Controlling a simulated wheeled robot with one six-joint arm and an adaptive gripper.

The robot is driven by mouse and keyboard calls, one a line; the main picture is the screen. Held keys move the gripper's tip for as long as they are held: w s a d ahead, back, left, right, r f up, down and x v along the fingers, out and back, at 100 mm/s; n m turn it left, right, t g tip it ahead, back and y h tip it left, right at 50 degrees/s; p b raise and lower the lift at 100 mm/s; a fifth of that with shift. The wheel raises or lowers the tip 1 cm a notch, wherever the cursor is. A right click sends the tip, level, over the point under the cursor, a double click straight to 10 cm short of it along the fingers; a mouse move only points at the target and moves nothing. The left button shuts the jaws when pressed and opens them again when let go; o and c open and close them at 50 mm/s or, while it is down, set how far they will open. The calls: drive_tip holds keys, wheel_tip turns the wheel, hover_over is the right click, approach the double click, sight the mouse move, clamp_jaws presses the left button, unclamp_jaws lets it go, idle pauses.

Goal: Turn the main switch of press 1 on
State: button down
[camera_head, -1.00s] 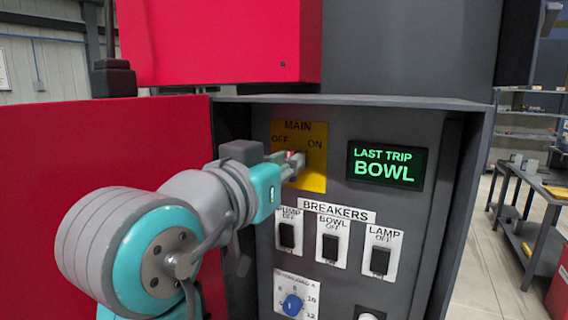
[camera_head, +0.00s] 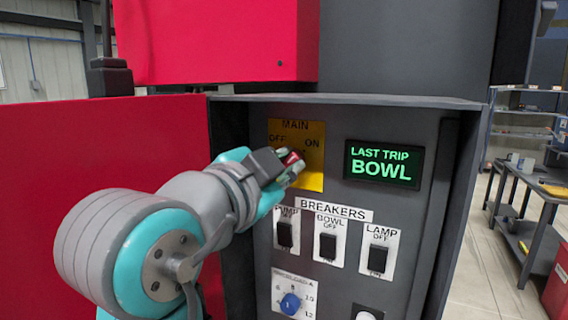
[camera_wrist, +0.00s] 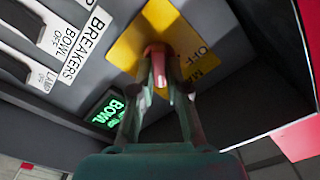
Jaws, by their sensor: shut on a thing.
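The main switch has a yellow plate (camera_head: 312,178) marked MAIN, OFF and ON, at the upper left of the dark panel. Its red handle (camera_head: 292,158) shows between the fingers of my gripper (camera_head: 290,166), which is shut on it. In the wrist view the red handle (camera_wrist: 158,68) lies between the two fingertips (camera_wrist: 160,76), in front of the yellow plate (camera_wrist: 128,50). My gripper covers part of the plate in the head view. I cannot tell exactly which mark the handle points to.
A lit display (camera_head: 383,165) reads LAST TRIP BOWL, right of the switch. Below are PUMP, BOWL and LAMP breakers (camera_head: 328,246) and a blue dial (camera_head: 290,303). The cabinet's side walls and top edge (camera_head: 350,101) project around the panel. A shelf and bench stand far right.

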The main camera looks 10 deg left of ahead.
drive_tip(key=shift+f, duration=0.1)
idle(0.3)
drive_tip(key=c, duration=1.2)
unclamp_jaws()
drive_tip(key=shift+o, duration=0.2)
drive_tip(key=v, duration=1.2)
